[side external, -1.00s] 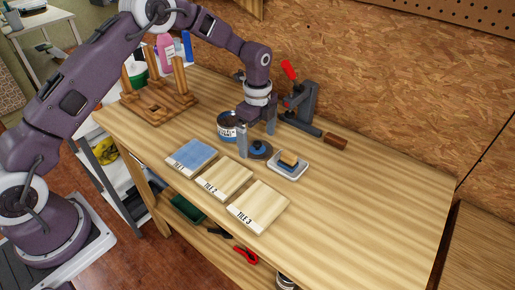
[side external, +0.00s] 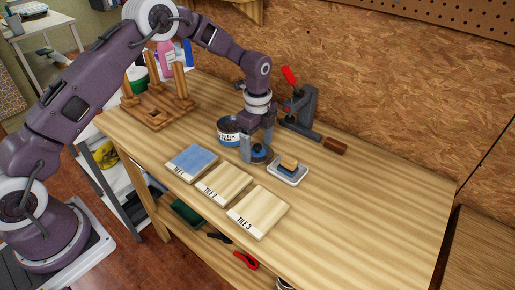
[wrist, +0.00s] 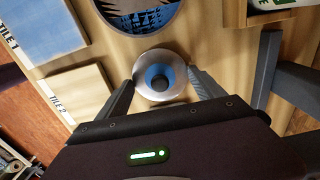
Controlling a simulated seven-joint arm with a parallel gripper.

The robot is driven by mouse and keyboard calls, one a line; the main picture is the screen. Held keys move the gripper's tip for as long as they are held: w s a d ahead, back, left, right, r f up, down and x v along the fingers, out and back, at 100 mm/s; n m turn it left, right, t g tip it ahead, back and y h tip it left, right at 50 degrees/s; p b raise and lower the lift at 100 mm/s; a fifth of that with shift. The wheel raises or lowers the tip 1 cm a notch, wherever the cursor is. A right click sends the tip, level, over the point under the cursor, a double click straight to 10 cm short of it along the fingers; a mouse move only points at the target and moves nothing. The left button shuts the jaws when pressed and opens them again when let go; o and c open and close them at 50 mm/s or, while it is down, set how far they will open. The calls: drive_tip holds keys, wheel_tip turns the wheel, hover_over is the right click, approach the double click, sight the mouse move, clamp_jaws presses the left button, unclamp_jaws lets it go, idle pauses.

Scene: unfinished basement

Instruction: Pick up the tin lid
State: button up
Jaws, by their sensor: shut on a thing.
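The tin lid (side external: 262,154) is a round grey disc with a blue ring and a dark centre. It lies at the table's middle, in front of the open paint tin (side external: 228,126). In the wrist view the lid (wrist: 160,76) sits between my fingertips, which touch its rim on both sides. My gripper (side external: 257,148) is shut on the lid, low over the table. I cannot tell whether the lid is clear of the wood. A finger hides part of the lid in the side view.
Tiles 1 (side external: 191,161), 2 (side external: 223,182) and 3 (side external: 258,211) lie in front. A white dish (side external: 288,171) with a sponge is close on the right. A red-handled clamp (side external: 300,108) stands behind. The table's right side is clear.

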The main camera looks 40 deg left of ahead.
wheel_tip(320, 180, up, 27)
drive_tip(key=a+f, duration=0.1)
drive_tip(key=f, duration=0.1)
drive_tip(key=w+a+f, duration=0.1)
drive_tip(key=a+f, duration=0.3)
drive_tip(key=shift+w+f, duration=0.1)
drive_tip(key=shift+w, duration=0.1)
drive_tip(key=c, duration=0.8)
drive_tip(key=a+f, duration=0.1)
drive_tip(key=f, duration=0.1)
drive_tip(key=a+f, duration=0.2)
drive_tip(key=f, duration=0.1)
drive_tip(key=s+a+f, duration=0.1)
drive_tip(key=a+f, duration=0.1)
drive_tip(key=f, duration=0.1)
drive_tip(key=shift+a+f, duration=0.2)
clamp_jaws()
drive_tip(key=shift+f, duration=3.3)
